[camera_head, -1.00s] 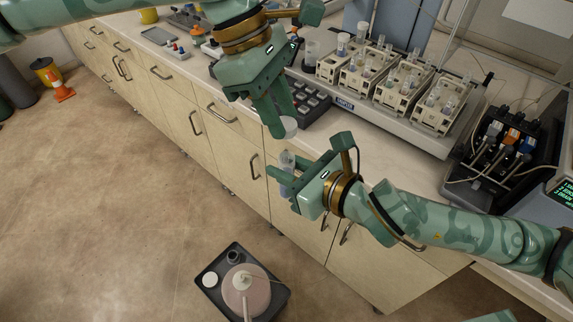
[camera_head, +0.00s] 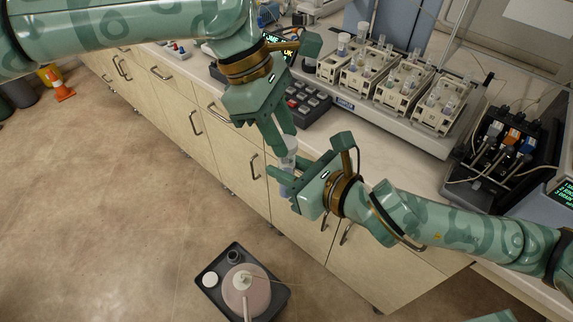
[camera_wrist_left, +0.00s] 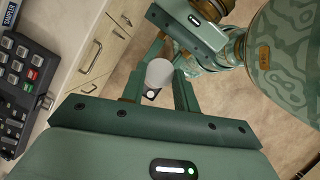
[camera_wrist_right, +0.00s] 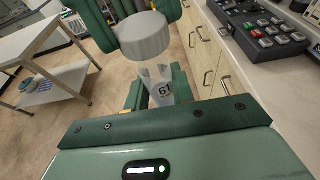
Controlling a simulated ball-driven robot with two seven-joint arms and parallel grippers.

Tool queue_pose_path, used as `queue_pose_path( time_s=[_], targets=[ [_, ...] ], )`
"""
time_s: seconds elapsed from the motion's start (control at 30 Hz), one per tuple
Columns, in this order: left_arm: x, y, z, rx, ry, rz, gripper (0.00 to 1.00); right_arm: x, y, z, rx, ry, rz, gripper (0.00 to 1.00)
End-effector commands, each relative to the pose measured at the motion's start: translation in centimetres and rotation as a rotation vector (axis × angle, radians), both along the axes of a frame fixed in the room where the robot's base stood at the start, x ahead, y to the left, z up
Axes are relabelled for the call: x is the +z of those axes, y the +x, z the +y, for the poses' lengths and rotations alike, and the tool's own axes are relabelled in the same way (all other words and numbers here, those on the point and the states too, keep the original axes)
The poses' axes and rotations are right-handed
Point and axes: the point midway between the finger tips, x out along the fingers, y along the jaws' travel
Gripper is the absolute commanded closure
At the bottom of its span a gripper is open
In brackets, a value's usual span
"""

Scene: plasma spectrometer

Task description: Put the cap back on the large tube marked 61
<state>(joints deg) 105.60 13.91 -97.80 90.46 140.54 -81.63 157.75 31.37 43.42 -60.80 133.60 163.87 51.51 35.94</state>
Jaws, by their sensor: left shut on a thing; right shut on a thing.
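The white round cap (camera_wrist_right: 143,36) is pinched between the fingers of my left gripper (camera_wrist_left: 160,85). In the head view my left gripper (camera_head: 287,138) holds it just above my right gripper (camera_head: 281,181). The clear large tube marked 61 (camera_wrist_right: 163,90) is held upright by my right gripper, its label facing the right wrist camera.
The bench carries a keypad (camera_head: 305,103), a rack tray (camera_head: 385,108) of several tube holders, and a black pump unit (camera_head: 505,140). Both grippers are in front of the drawers, off the bench edge. A black tray with a pink flask (camera_head: 246,290) is on the floor.

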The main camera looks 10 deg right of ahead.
Motion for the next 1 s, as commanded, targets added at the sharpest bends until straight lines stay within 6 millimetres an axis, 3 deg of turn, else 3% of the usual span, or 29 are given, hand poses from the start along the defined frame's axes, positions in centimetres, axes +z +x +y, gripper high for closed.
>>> queue_pose_path(
  time_s=[0.77,1.0],
  targets=[
    [0.23,-0.12,-0.01,0.000,-0.006,-0.005,0.90,0.02,0.00,0.00,0.000,0.001,-0.001,1.00],
    [-0.69,-0.13,-0.02,0.000,-0.006,-0.003,0.90,0.02,0.00,0.00,0.000,0.001,-0.001,1.00]
  ],
)
